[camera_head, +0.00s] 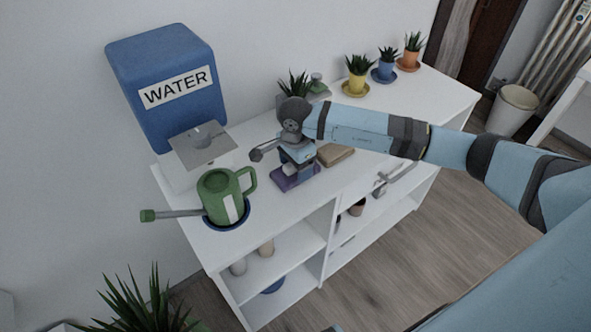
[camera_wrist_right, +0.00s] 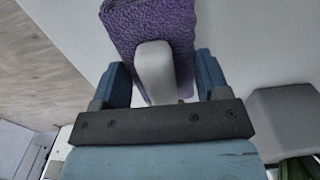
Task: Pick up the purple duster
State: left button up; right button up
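The purple duster (camera_head: 283,182) lies on the white desk top, left of the brown block, partly hidden under my right gripper (camera_head: 295,162). In the right wrist view its purple textured body (camera_wrist_right: 150,18) and pale grey handle (camera_wrist_right: 155,70) show. My right gripper (camera_wrist_right: 162,78) is open, with one finger on each side of the handle. A gap shows between each finger and the handle. I cannot tell how deep the handle sits between the fingers. My left gripper is not in view.
A green watering can (camera_head: 218,195) and the blue WATER tank (camera_head: 168,85) stand to the left. A brown block (camera_head: 335,155) lies right of the duster. Potted plants, including a yellow pot (camera_head: 357,84), line the back. The desk's shelves (camera_head: 290,240) are open below.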

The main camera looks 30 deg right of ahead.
jog(key=shift+c, duration=1.4)
jog(key=shift+r, duration=0.15)
notch_tip(320, 180, up, 20)
jog(key=p, duration=0.1)
